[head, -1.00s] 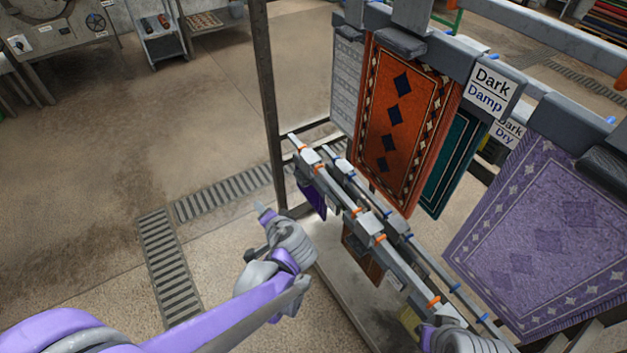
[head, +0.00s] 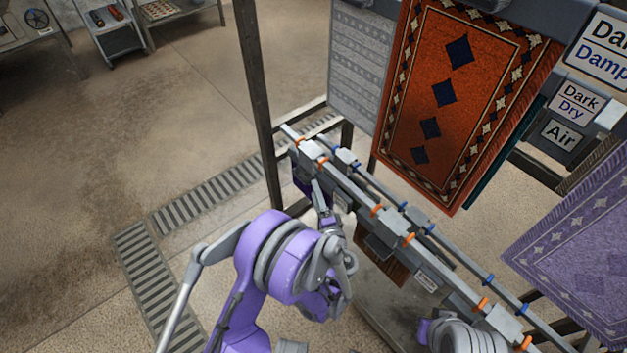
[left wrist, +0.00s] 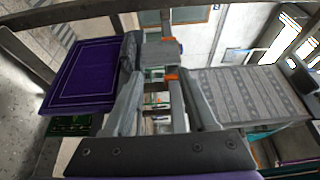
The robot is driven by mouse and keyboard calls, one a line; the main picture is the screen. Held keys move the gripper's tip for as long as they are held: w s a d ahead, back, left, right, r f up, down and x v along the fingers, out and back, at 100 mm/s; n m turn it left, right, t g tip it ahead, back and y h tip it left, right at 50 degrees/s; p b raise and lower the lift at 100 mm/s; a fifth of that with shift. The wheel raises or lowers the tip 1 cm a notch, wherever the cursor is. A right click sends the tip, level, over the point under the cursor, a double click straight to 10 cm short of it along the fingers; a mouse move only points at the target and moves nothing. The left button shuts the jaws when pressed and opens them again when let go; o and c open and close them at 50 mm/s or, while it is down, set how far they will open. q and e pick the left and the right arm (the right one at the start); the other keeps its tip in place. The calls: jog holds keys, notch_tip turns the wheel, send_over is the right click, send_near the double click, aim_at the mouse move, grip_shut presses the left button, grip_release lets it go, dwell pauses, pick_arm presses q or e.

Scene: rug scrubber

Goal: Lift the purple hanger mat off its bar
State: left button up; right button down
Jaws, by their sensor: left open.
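The purple hanger mat (left wrist: 88,75) is small and dark purple with a thin light border. It hangs at the far end of the low rail in the head view (head: 303,187), mostly hidden there by the rail. In the left wrist view it is left of the fingers, with its grey hanger top (left wrist: 130,60) close to the left finger. My left gripper (left wrist: 160,88) is open, its fingers on either side of the rail end; in the head view its fingers (head: 322,200) reach the rail beside the mat. My right arm shows at the bottom right, fingers unclear.
The low rail (head: 345,190) carries orange and blue clips and a brown mat (head: 385,262). Behind it hang a grey rug (head: 360,65), a large orange rug (head: 465,100) and a lilac rug (head: 580,245). A dark post (head: 257,100) stands left of the rail. Open floor lies left.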

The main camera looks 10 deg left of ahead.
pick_arm(q)
jog(key=b, duration=0.1)
send_near(309, 184)
jog(key=w, duration=0.1)
jog(key=x, duration=0.8)
jog(key=shift+a, duration=0.25)
grip_shut()
dwell(0.9)
